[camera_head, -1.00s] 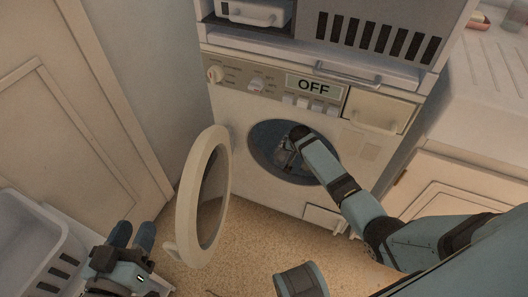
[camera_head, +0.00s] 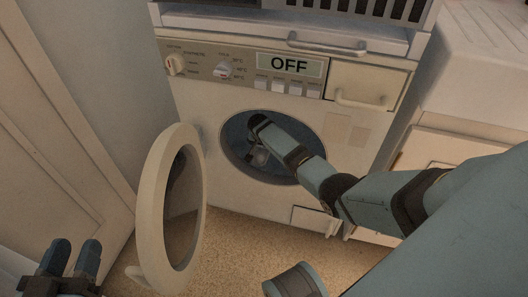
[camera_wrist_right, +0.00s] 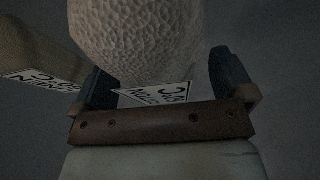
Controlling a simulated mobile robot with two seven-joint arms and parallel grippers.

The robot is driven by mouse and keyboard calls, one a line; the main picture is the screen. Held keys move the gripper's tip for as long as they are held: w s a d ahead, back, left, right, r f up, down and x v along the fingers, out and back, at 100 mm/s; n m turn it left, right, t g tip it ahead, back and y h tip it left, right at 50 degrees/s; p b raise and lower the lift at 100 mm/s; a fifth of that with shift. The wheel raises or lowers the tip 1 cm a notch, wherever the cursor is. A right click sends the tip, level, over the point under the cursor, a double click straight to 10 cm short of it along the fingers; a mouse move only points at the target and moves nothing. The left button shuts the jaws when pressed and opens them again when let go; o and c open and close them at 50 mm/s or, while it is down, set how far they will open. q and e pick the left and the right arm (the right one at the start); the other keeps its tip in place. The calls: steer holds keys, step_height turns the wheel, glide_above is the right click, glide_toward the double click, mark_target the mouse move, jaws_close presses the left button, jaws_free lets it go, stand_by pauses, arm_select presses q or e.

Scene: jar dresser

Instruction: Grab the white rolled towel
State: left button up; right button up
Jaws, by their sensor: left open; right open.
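A white rolled towel (camera_wrist_right: 137,38) with a bumpy weave and a printed label fills the top middle of the right wrist view. My right gripper (camera_wrist_right: 165,80) is open, with one dark finger on each side of the towel's near end. I cannot tell whether the fingers touch it. In the head view my right gripper (camera_head: 259,155) is inside the round opening of the washing machine (camera_head: 345,160); the towel cannot be made out there. My left gripper (camera_head: 73,254) is open and empty at the lower left, away from the machine.
A beige roll (camera_wrist_right: 40,52) with a linen label lies left of the towel in the right wrist view. The machine's round door (camera_head: 153,205) stands open to the left. The opening's rim (camera_head: 226,160) surrounds my right arm. A drawer handle (camera_head: 328,44) sticks out above.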

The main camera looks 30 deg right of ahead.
steer(key=shift+d+f, duration=0.1)
steer(key=shift+f, duration=0.05)
steer(key=c, duration=0.9)
steer(key=shift+w, duration=0.1)
steer(key=shift+c, duration=0.6)
